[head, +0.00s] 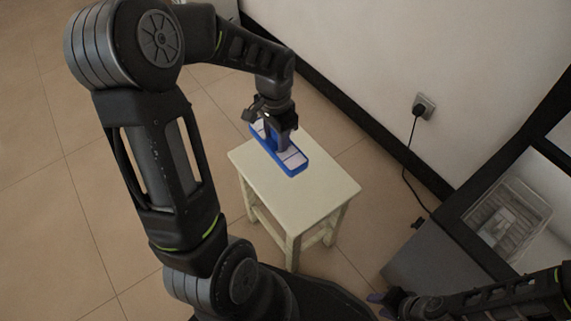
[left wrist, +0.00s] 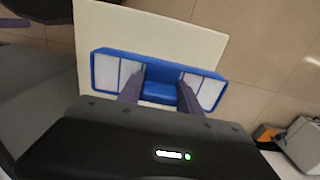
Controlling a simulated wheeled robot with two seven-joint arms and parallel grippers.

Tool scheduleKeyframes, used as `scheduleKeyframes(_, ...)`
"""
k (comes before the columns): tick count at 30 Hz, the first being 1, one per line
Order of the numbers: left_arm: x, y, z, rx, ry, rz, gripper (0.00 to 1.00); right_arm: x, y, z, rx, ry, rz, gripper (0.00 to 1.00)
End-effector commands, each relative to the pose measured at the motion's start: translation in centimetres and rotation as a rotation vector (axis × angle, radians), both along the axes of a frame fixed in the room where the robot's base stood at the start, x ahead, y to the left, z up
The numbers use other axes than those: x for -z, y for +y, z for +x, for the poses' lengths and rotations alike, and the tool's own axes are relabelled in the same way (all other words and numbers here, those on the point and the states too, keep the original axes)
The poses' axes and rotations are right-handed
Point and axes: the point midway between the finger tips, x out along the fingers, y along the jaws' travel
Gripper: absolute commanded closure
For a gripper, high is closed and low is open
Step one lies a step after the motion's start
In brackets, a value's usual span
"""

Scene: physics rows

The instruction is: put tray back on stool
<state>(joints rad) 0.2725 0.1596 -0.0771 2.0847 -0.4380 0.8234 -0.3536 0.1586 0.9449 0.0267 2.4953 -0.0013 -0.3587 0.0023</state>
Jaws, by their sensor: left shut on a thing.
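The blue tray (head: 296,169) with pale compartments is at the far left part of the cream stool's top (head: 305,199), on it or just above it; I cannot tell which. My left gripper (head: 282,146) comes down over the tray's middle and is shut on it. In the left wrist view the blue tray (left wrist: 160,91) lies between the two fingers, in front of the stool top (left wrist: 150,35). My right gripper (head: 385,301) is at the bottom right, away from the stool; its fingers are too small and dark to read.
A wall socket (head: 424,106) with a black cable is on the wall at the right. A dark-framed shelf holds a clear bin (head: 508,215). The near part of the stool top is bare. Tiled floor (head: 60,220) is open at the left.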

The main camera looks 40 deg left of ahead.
Motion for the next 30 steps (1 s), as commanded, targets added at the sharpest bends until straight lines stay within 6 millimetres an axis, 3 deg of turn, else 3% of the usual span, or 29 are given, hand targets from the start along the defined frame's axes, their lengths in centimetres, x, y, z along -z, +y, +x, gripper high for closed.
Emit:
scheduleKeyframes(3, 2.7, 0.0, -0.1, -0.001, 0.004, -0.002, 1.0, 1.1, -0.2, 0.2, 0.006, -0.004, -0.004, 0.64)
scheduleKeyframes(7, 4.6, 0.0, -0.1, -0.002, 0.002, -0.001, 1.0, 1.7, -0.4, 0.4, 0.011, -0.007, -0.006, 0.64)
scheduleKeyframes(18, 5.0, 0.0, 0.0, -0.002, 0.0, 0.0, 1.0, 1.7, -0.5, 0.5, 0.011, -0.008, -0.007, 0.64)
scheduleKeyframes(27, 8.6, 0.0, 0.0, -0.001, 0.001, -0.001, 1.0, 3.0, -0.8, 0.8, 0.018, -0.013, -0.012, 0.64)
scheduleKeyframes(30, 8.7, 0.0, 0.0, -0.002, -0.001, 0.0, 1.0, 2.9, -0.8, 0.8, 0.019, -0.014, -0.012, 0.64)
